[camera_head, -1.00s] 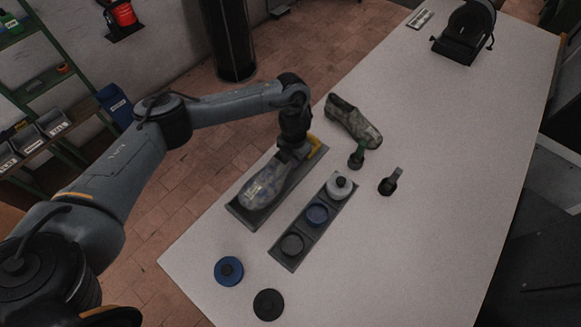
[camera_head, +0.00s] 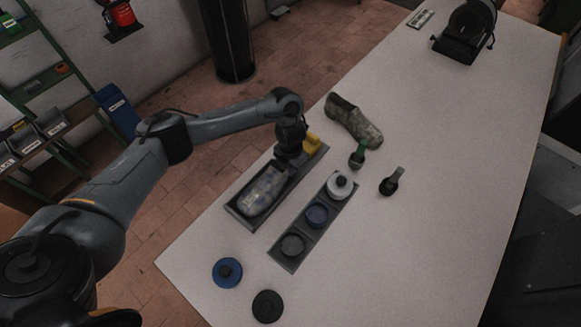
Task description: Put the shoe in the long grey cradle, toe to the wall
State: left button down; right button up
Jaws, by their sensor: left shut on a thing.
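A grey-green mottled shoe (camera_head: 262,192) lies lengthwise in the long dark grey cradle (camera_head: 236,213), its rounded end toward the near-left end. My left gripper (camera_head: 287,157) comes down over the far end of the shoe and is shut on it; the fingers and the contact are hard to make out. A yellow block (camera_head: 312,142) shows beside the gripper at the cradle's far end. A second, similar shoe (camera_head: 352,122) lies on the table behind and to the right. My right gripper is not in view.
A tray (camera_head: 327,228) with white, blue and black discs stands right of the cradle. A blue disc (camera_head: 227,272) and a black disc (camera_head: 268,306) lie in front. The table's right side is clear.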

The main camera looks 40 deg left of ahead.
pick_arm(q)
jog(key=c, duration=1.2)
grip_release()
jog(key=shift+c, duration=0.2)
